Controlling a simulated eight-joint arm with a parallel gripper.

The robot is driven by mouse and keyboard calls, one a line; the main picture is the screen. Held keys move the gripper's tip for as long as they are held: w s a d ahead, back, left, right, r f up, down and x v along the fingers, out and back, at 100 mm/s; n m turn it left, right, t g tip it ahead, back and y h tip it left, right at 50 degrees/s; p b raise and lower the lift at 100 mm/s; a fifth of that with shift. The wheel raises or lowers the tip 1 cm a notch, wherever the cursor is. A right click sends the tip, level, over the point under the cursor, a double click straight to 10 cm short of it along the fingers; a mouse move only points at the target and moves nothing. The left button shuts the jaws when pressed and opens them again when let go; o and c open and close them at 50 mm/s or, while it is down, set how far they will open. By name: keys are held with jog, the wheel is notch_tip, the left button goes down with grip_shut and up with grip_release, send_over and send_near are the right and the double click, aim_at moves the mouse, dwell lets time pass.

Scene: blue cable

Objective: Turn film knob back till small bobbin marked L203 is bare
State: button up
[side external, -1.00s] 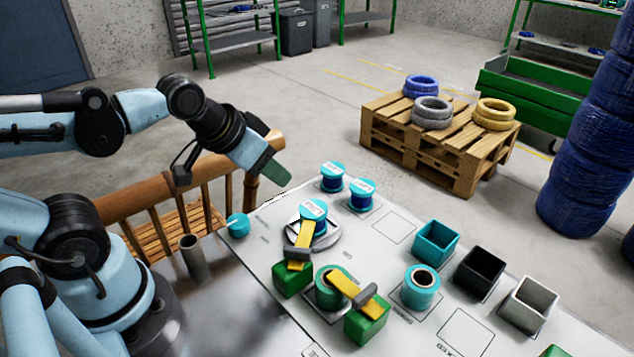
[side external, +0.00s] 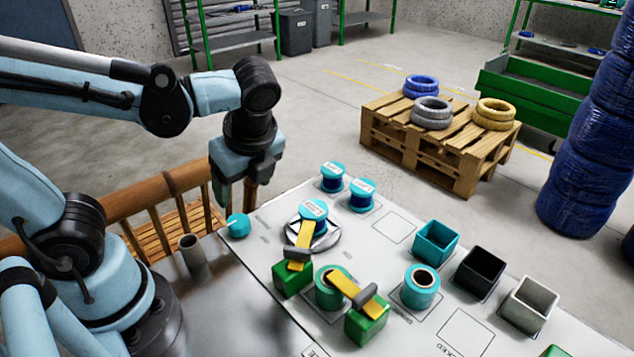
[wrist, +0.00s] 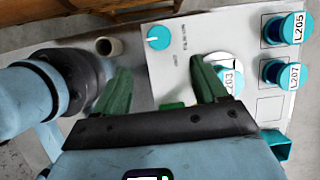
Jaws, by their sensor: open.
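The film knob (side external: 238,225) is a round teal dial with a pale pointer line at the near left corner of the light panel. It also shows in the wrist view (wrist: 159,37). The small bobbin marked L203 (side external: 314,209) has a teal top and stands on a round grey plate; dark blue shows on its side below the top. In the wrist view its label (wrist: 230,80) is partly hidden by my right finger. My gripper (side external: 243,190) points down above the panel's left corner, with the knob beyond its fingertips. In the wrist view its green fingers (wrist: 160,66) are spread and empty.
Bobbins L205 (wrist: 290,27) and L207 (wrist: 283,74) stand near L203. Yellow arms on green blocks (side external: 367,322) lie beside and over the nearer spools. A grey tube (side external: 192,253) stands left of the knob. Open boxes (side external: 436,242) sit at the right. A wooden railing (side external: 170,195) is behind.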

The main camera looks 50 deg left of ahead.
aim_at(238, 220)
jog(key=shift+x, duration=6.05)
jog(key=shift+a, duration=0.1)
jog(key=shift+c, duration=0.4)
jog(key=c, duration=1)
